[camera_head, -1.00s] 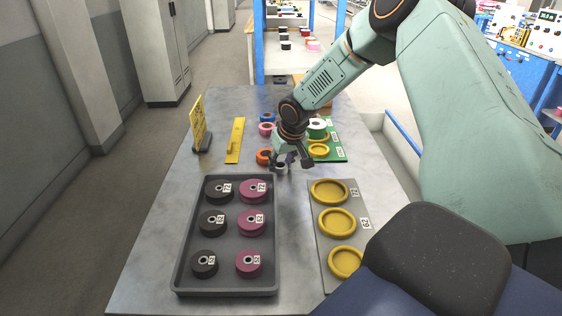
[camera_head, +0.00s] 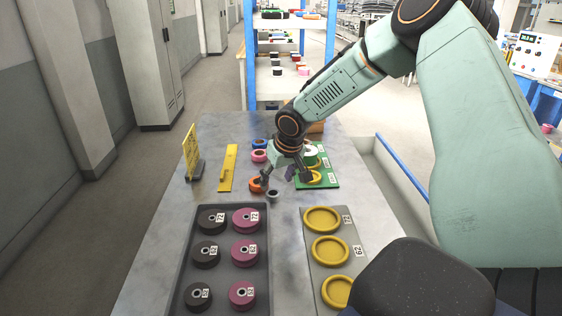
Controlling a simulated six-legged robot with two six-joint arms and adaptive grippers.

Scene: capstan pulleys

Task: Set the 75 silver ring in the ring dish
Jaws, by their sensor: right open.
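A small silver-grey ring (camera_head: 272,195) lies on the grey table in front of my right gripper, next to an orange ring (camera_head: 257,185). No number can be read on it. My right gripper (camera_head: 285,181) is open, with its fingers spread just behind and above the silver ring; nothing shows between them. Round yellow dishes sit on a grey board (camera_head: 348,262) at the front right; the top one (camera_head: 322,219) is nearest the gripper. My left gripper is not in view.
A dark tray (camera_head: 226,278) of black and maroon labelled rings stands at the front left. A blue ring (camera_head: 259,144) and a pink ring (camera_head: 259,156) lie behind the orange one. A yellow bar (camera_head: 228,168) and yellow sign (camera_head: 190,151) are at the left.

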